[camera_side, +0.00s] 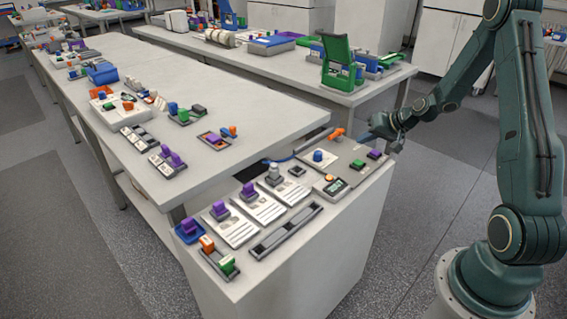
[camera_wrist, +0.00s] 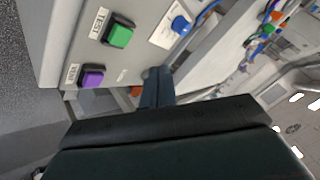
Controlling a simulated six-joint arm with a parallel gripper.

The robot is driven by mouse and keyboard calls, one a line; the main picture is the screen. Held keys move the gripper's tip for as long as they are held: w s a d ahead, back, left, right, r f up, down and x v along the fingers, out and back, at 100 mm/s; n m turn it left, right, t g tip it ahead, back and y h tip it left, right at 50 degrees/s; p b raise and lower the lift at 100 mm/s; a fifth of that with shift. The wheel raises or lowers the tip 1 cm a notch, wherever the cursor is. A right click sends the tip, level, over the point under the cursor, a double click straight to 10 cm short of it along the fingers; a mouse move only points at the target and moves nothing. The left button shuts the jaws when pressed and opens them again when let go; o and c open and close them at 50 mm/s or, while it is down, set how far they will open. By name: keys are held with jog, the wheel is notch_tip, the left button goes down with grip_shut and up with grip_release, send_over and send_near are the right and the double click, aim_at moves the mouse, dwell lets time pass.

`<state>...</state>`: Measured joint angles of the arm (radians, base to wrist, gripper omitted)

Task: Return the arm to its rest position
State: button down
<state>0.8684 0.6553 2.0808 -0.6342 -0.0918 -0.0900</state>
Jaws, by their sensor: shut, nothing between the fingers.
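My gripper (camera_side: 368,136) is at the back right corner of the cabinet top, at the end of my dark green arm, which reaches in from the right. Its fingers point left, close to an orange part (camera_side: 337,134); I cannot tell whether they touch. In the wrist view my gripper's fingers (camera_wrist: 157,75) are together, with nothing between them. The grey panel (camera_side: 344,174) lies below and in front of the gripper. It carries a blue knob (camera_wrist: 181,25), a green button (camera_wrist: 118,36) and a purple button (camera_wrist: 92,76).
A long bench (camera_side: 215,95) stands behind. An upright green fixture (camera_side: 338,62) stands on the back bench. Open floor (camera_side: 430,190) lies right of the cabinet.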

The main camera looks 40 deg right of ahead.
jog(key=s+a+r+n+g, duration=0.1)
jog(key=s+a+r+n, duration=0.2)
jog(key=a+r, duration=0.55)
jog(key=s+a+r+n+g, duration=0.2)
jog(key=s+a+r+n, duration=0.1)
jog(key=a+r, duration=0.5)
jog(key=s+a+r, duration=0.1)
jog(key=s+a, duration=0.2)
jog(key=s, duration=0.3)
jog(key=s+a+r+n, duration=0.1)
jog(key=s+a+r, duration=0.1)
jog(key=s, duration=0.4)
jog(key=s+a+r+h, duration=0.1)
jog(key=s+a+r, duration=0.1)
jog(key=s+a, duration=0.2)
jog(key=shift+s+a+n+g, duration=0.3)
jog(key=shift+s+n, duration=0.1)
jog(key=shift+s, duration=0.85)
jog(key=shift+r, duration=0.1)
